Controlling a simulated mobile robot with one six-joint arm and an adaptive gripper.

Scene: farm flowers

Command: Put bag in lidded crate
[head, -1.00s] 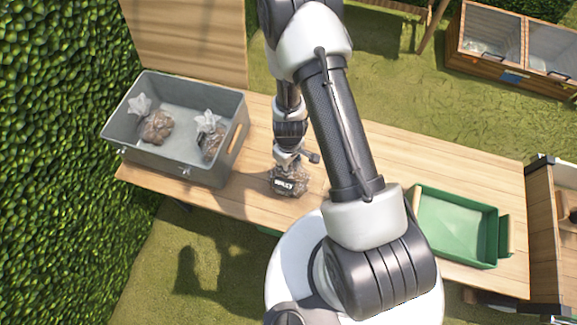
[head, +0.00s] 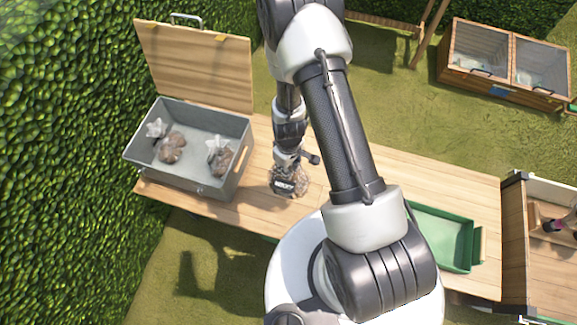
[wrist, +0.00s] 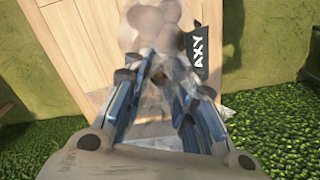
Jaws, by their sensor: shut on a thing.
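The bag (head: 291,184) is clear, with brown contents and a dark label. It is upright below my gripper (head: 287,168), at or just above the wooden table; I cannot tell if it touches. In the wrist view my gripper (wrist: 158,80) is shut on the bag's neck, and the bag (wrist: 152,22) shows beyond the fingertips with its dark label at the right. The lidded crate (head: 205,190) is a grey box to the left of my gripper. Its wooden lid (head: 195,65) stands open at the back. Two similar bags lie inside, with bare floor around them.
The wooden table (head: 235,205) is clear between the bag and the crate. A green tray (head: 478,250) sits at the table's right, partly behind my arm. A hedge (head: 60,170) rises close to the crate's left. A wooden planter (head: 505,62) stands behind on the grass.

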